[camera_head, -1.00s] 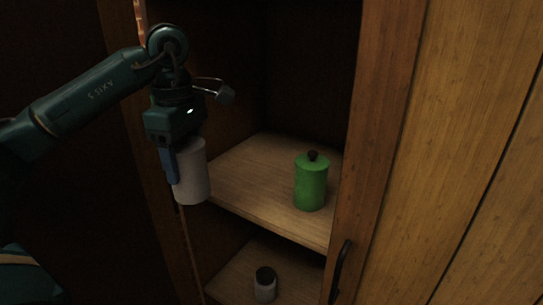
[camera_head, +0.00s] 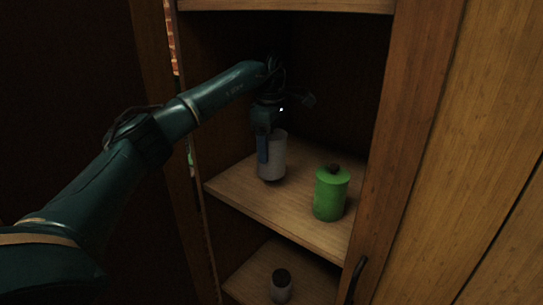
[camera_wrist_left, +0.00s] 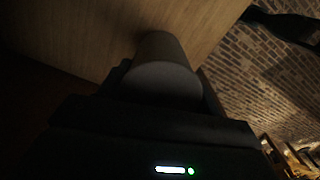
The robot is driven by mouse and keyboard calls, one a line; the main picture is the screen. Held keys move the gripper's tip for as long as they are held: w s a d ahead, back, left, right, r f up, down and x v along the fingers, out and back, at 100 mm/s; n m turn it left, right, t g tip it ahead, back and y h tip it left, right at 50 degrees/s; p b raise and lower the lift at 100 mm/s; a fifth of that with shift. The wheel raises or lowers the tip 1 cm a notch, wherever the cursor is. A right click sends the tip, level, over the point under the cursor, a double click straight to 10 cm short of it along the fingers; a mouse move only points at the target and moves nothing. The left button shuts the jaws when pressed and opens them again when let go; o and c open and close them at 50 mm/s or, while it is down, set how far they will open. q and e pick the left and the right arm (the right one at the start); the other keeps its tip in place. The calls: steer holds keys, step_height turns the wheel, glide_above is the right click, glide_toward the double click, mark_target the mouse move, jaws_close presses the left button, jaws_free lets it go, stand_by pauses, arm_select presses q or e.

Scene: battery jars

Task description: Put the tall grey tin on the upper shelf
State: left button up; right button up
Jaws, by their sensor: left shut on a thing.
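The tall grey tin (camera_head: 273,158) is upright in the jaws of my left gripper (camera_head: 264,150), inside the cabinet. It is over the back left part of the shelf (camera_head: 290,222) that holds the green canister. Its base is very close to the board; I cannot tell whether it touches. In the left wrist view the tin (camera_wrist_left: 165,68) shows as a dark cylinder between the jaws, with the wooden board beyond. My right gripper is not in view.
A green lidded canister (camera_head: 331,195) stands to the right of the tin on the same shelf. A small dark-lidded jar (camera_head: 281,285) stands on the lower shelf (camera_head: 247,281). Another board (camera_head: 290,5) is above. The right cabinet post (camera_head: 398,150) borders the opening.

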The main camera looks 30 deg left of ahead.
mark_target(271, 160)
arm_select(q)
step_height(271, 160, down, 4)
steer(key=shift+r+p, duration=0.1)
steer(key=shift+p, duration=0.4)
steer(key=shift+w+f+p, duration=0.15)
steer(key=shift+f+p, duration=0.05)
steer(key=shift+p, duration=0.1)
steer(key=shift+f, duration=0.15)
steer(key=shift+f, duration=0.1)
steer(key=o, duration=1)
steer(key=shift+r+b, duration=0.75)
steer(key=shift+r, duration=3.15)
